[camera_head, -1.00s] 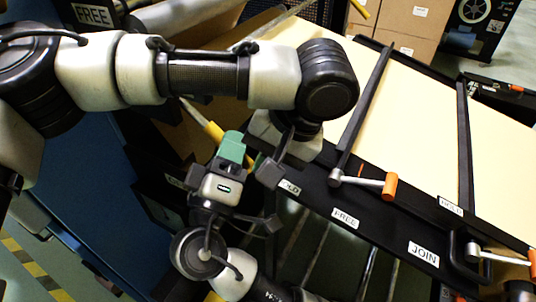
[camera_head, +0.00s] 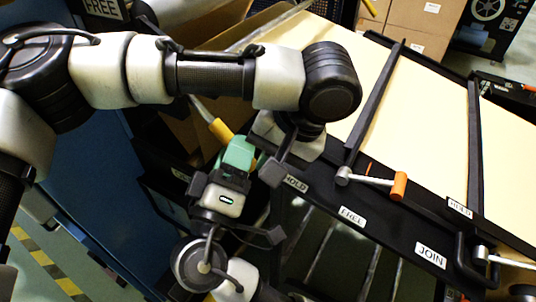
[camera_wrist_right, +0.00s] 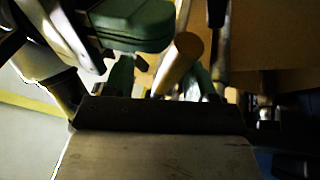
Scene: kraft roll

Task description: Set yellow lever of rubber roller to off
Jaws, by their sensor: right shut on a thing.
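The yellow lever (camera_head: 221,130) is a yellow grip on a metal rod and slants down to the right, left of the cream sheet. My right gripper (camera_head: 238,154), with green fingers, is at the lower end of this grip. In the right wrist view the yellow grip (camera_wrist_right: 180,62) stands between its green fingers (camera_wrist_right: 160,80), which are shut on it. Where the lever pivots and any label beside it are hidden or too dark to read. My left arm crosses the top of the head view. Its dark gripper end hangs beside the HOLD label, and its jaws are not clear.
A black bench frame (camera_head: 385,225) carries the cream sheet (camera_head: 430,125) and HOLD, FREE and JOIN labels. An orange-tipped lever (camera_head: 398,186) stands on the frame, with another at the lower right. Cardboard boxes (camera_head: 415,20) stand behind. A blue panel (camera_head: 75,175) is at left.

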